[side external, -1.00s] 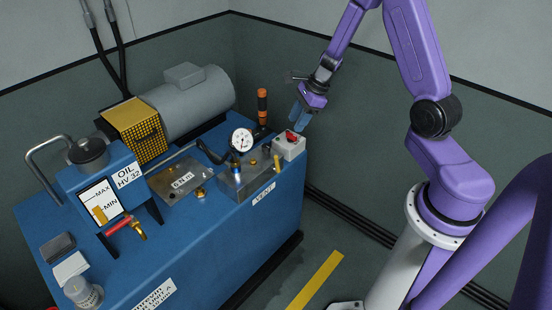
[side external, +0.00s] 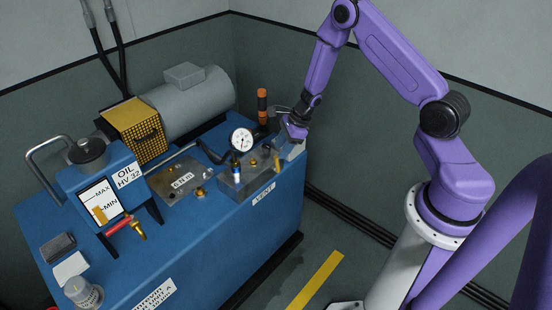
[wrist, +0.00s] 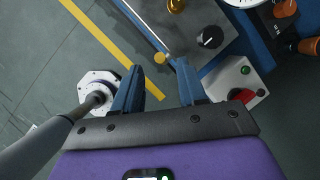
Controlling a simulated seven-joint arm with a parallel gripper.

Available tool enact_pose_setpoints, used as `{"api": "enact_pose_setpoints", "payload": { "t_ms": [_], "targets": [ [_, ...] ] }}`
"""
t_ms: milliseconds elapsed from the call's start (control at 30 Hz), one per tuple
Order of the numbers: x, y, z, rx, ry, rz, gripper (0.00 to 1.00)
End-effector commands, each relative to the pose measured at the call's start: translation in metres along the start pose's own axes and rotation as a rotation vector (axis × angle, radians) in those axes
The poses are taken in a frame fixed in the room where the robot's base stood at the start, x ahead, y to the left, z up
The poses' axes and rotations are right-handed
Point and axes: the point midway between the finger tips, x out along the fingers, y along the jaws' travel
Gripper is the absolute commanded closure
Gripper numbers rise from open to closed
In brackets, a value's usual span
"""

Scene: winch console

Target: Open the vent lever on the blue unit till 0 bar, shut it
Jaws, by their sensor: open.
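The blue unit (side external: 225,228) carries a metal valve block (side external: 240,184) above its VENT label (side external: 263,194). A small yellow lever (side external: 277,163) stands at the block's right end; its round yellow tip shows in the wrist view (wrist: 160,58). A white dial gauge (side external: 241,139) stands upright on the block; its reading is too small to tell. My gripper (side external: 281,150) is open, just above and beside the lever. In the wrist view my gripper (wrist: 158,72) has the yellow tip in the gap between its blue fingers; contact cannot be told.
A switch box with a red switch (wrist: 243,95) and a green button (wrist: 246,70) is close by the right finger. A black knob (wrist: 210,37) sits on the block. An orange-banded handle (side external: 262,107) stands behind.

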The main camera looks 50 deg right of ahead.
Motion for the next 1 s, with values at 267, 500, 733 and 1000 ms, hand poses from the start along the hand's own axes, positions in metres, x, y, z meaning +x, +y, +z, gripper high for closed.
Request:
{"api": "enact_pose_setpoints", "payload": {
  "t_ms": [267, 500, 733, 1000],
  "targets": [
    [0.039, 0.000, 0.000, -0.002, 0.000, 0.001, 0.59],
    [0.055, 0.000, 0.000, -0.001, 0.000, 0.000, 0.59],
    [0.057, 0.000, 0.000, -0.001, 0.000, 0.000, 0.59],
    [0.057, 0.000, 0.000, -0.001, 0.000, 0.000, 1.00]
  ]
}}
